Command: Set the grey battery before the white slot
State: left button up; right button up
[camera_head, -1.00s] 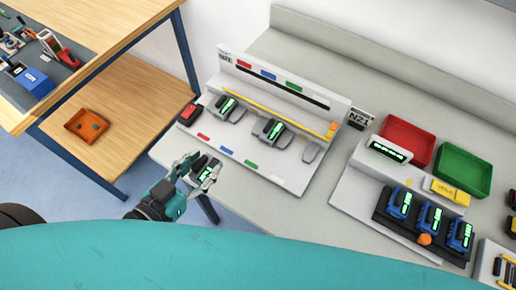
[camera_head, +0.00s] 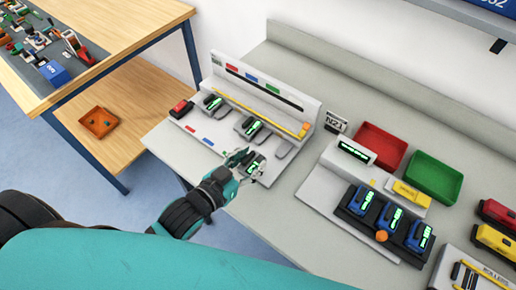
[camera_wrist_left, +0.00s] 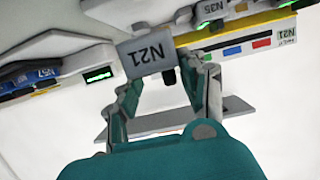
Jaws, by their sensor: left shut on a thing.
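My left gripper (camera_head: 247,168) is shut on the grey battery (camera_head: 256,163), which shows a lit green display. It holds the battery over the front right part of the white stand (camera_head: 226,150); I cannot tell whether the battery touches it. The stand's front markers include red (camera_head: 190,129) and blue (camera_head: 208,141). My gripper and the battery cover the front markers further right, so the white one cannot be made out. My right gripper is not in view.
Two other grey batteries (camera_head: 212,102) (camera_head: 250,126) sit on the stand, with a red one (camera_head: 181,108) at its left end.

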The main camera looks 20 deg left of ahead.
aim_at(257, 153)
pick_arm(q)
jog(key=w, duration=0.5)
jog(key=shift+d+f+p, duration=0.1)
jog(key=shift+d+p, duration=0.1)
jog(key=shift+p, duration=0.2)
jog(key=shift+w+f, duration=0.1)
jog(key=shift+w, duration=0.2)
jog(key=shift+f, duration=0.35)
notch_tip(257, 153, down, 3)
jog(key=shift+r+p, duration=0.15)
jog(key=shift+p, duration=0.2)
jog(key=shift+f, duration=0.2)
jog(key=o, duration=1.2)
jog(key=shift+o, duration=0.6)
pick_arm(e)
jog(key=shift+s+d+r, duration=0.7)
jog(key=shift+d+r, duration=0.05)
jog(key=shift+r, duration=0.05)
